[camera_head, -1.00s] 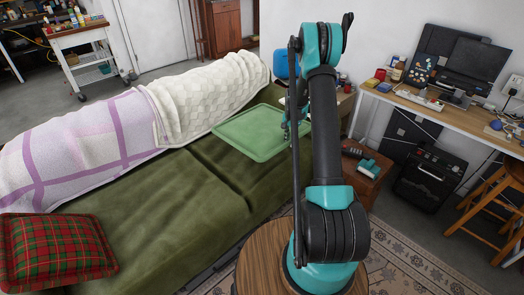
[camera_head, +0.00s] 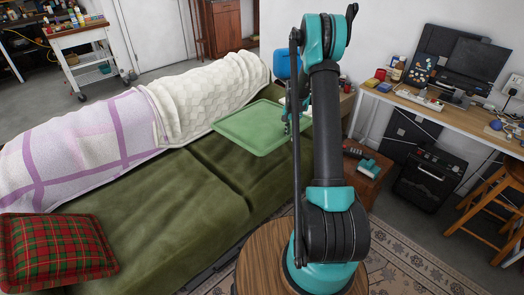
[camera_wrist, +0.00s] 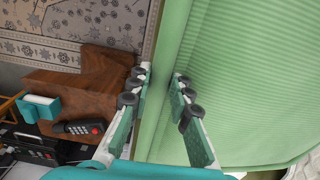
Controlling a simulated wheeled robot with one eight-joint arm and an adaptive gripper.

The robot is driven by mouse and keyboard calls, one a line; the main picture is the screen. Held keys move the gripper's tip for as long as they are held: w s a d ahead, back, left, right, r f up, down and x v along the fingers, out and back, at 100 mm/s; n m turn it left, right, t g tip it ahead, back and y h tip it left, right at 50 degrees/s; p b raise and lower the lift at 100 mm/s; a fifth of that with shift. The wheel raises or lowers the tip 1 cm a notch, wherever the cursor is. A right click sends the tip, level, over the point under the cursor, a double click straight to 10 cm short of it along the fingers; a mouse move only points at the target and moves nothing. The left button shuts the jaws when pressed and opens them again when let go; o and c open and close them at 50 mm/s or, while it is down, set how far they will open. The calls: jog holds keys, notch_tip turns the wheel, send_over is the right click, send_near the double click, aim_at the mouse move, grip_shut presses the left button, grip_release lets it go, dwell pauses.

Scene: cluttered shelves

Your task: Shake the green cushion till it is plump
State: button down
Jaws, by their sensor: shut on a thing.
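The green cushion (camera_head: 248,127) is a flat, pale green square at the far right end of the dark green sofa. In the wrist view its ribbed face (camera_wrist: 250,65) fills the right side. My gripper (camera_head: 288,124) is at the cushion's right edge, partly hidden behind my arm. In the wrist view my gripper (camera_wrist: 162,88) has one finger on each side of the cushion's edge and is shut on it. The cushion looks slightly raised at the near side, with a darker patch of sofa below it.
The sofa (camera_head: 150,215) carries a cream and purple blanket (camera_head: 200,98) along its back and a red plaid cushion (camera_head: 57,248) at the near left. Right of the sofa is a small wooden side table (camera_head: 368,178) with a remote (camera_wrist: 78,127). A cluttered desk (camera_head: 460,120) stands farther right.

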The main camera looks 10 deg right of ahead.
jog(key=shift+r, duration=0.15)
jog(key=shift+r, duration=3.5)
notch_tip(320, 180, up, 7)
notch_tip(320, 180, up, 7)
dwell(0.7)
